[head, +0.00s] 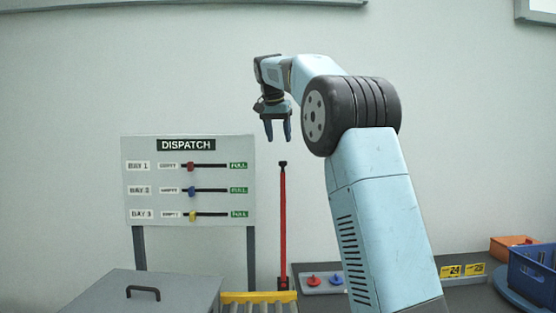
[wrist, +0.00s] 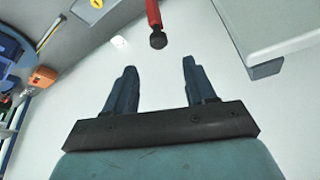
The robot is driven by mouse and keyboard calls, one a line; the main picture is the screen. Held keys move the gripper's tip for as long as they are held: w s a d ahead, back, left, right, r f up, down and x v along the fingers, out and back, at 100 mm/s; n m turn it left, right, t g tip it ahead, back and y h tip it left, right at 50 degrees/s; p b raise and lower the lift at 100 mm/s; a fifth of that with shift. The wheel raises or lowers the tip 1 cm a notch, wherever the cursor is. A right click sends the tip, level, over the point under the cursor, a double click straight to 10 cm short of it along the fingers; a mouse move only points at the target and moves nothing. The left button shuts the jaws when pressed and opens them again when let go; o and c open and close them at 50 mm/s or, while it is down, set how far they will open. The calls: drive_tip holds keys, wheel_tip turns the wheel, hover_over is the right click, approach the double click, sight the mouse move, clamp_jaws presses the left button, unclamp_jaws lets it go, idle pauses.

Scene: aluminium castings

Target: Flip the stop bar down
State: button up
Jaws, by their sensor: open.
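The stop bar (head: 283,225) is a thin red bar with a black tip, standing upright to the right of the dispatch board in the head view. Its base is at the end of a roller conveyor. My gripper (head: 277,132) points down with its fingers apart and empty, above the bar's black tip and slightly left of it in the picture, not touching it. In the wrist view, my gripper (wrist: 158,75) is open, and the stop bar's dark knob and red shaft (wrist: 155,22) show beyond the fingertips, between them.
The dispatch board (head: 190,146) with several coloured sliders stands left of the bar. A grey lidded box (head: 180,290) and yellow-edged roller conveyor (head: 258,297) are below.

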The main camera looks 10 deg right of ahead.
drive_tip(key=x, duration=0.9)
drive_tip(key=shift+c, duration=0.2)
clamp_jaws()
